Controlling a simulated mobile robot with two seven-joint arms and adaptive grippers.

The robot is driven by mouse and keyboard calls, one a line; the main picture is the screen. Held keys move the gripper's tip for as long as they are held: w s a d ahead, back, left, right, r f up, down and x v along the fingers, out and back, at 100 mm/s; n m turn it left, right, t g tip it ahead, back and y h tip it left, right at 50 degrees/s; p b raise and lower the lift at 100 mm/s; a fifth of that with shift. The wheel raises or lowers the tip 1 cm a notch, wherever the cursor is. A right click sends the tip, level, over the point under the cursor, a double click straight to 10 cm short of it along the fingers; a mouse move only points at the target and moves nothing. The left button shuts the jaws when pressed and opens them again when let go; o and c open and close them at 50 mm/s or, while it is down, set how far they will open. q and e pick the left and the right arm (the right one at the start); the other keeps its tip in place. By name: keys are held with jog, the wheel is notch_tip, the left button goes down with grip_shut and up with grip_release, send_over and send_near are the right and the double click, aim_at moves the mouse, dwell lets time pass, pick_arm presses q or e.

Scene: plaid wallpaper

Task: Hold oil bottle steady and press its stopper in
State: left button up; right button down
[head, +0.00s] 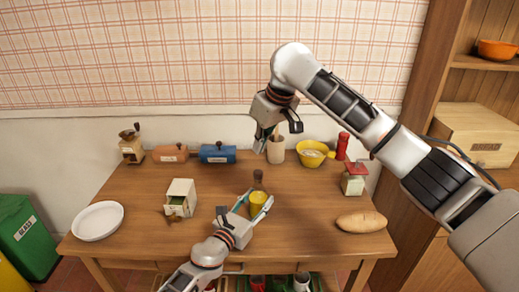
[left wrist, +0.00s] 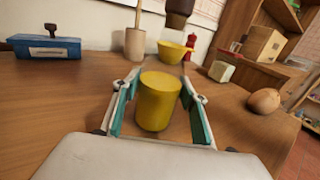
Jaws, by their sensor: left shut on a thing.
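The oil bottle shows as a yellow cylinder (head: 259,203) standing on the table in the head view. It also shows in the middle of the left wrist view (left wrist: 158,102). My left gripper (head: 254,207) is around it from the front, shut on it with a finger at each side. A dark brown stopper (head: 258,177) appears above the yellow part, with a visual gap between them; I cannot tell how far it is seated. The stopper is cut off at the top of the left wrist view (left wrist: 180,11). My right gripper (head: 264,142) points down behind and above the bottle; its jaw state is unclear.
A utensil pot (head: 277,152), a yellow bowl (head: 310,158) and a red shaker (head: 342,147) stand at the back. Bare table surrounds the bottle.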

jog(key=shift+r, duration=0.1)
dwell(0.3)
pick_arm(q)
jog(key=o, duration=1.4)
jog(key=shift+s+a, duration=0.1)
